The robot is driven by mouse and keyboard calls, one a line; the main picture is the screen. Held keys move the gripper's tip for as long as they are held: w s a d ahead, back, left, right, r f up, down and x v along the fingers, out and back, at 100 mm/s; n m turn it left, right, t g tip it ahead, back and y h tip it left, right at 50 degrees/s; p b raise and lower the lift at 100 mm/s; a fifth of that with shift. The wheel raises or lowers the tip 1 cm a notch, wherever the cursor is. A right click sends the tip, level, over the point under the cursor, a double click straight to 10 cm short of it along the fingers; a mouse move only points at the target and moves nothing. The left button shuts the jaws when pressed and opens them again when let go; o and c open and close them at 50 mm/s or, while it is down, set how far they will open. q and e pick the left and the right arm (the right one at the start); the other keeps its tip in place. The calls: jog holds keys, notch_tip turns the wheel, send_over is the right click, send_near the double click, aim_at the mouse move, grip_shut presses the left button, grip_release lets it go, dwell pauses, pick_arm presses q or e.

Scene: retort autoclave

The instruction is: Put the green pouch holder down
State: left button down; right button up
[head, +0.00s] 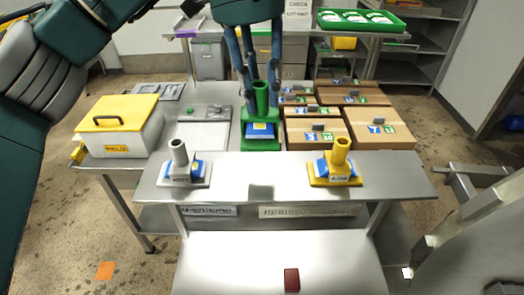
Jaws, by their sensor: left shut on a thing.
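The green pouch holder (262,145) is in the middle of the head view, upright, with a blue and white pouch on its base and a green tube on top. My left gripper (261,88) reaches down from above and is shut on the tube. The holder's base is at the back edge of the front steel shelf (226,197); I cannot tell whether it touches a surface. A grey holder (184,173) stands on that shelf at left, and a yellow holder (337,173) at right. My right gripper is not in view.
A white box with a yellow lid (117,113) stands at left on the rear table. A grey scale-like tray (201,135) is beside it. Several cardboard boxes (380,130) fill the right. The shelf between the grey and yellow holders is mostly clear.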

aim_at(259, 124)
pick_arm(q)
notch_tip(259, 124, down, 7)
jog(key=shift+a+p, duration=0.1)
jog(key=shift+p, duration=0.8)
notch_tip(259, 124, down, 5)
jog(key=shift+f+p, duration=0.1)
jog(key=shift+p, duration=0.6)
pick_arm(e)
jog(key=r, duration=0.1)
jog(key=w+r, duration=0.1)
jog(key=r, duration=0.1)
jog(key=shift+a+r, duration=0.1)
pick_arm(q)
jog(key=shift+s, duration=0.1)
jog(key=c, duration=1.5)
grip_release()
jog(key=shift+f, duration=0.1)
jog(key=shift+o, duration=0.2)
jog(key=r+b, duration=0.1)
jog(key=r, duration=0.3)
jog(key=a+r+b, duration=0.1)
jog(key=r, duration=0.3)
jog(key=r+b, duration=0.1)
jog(key=r, duration=0.3)
jog(key=shift+a+r, duration=0.15)
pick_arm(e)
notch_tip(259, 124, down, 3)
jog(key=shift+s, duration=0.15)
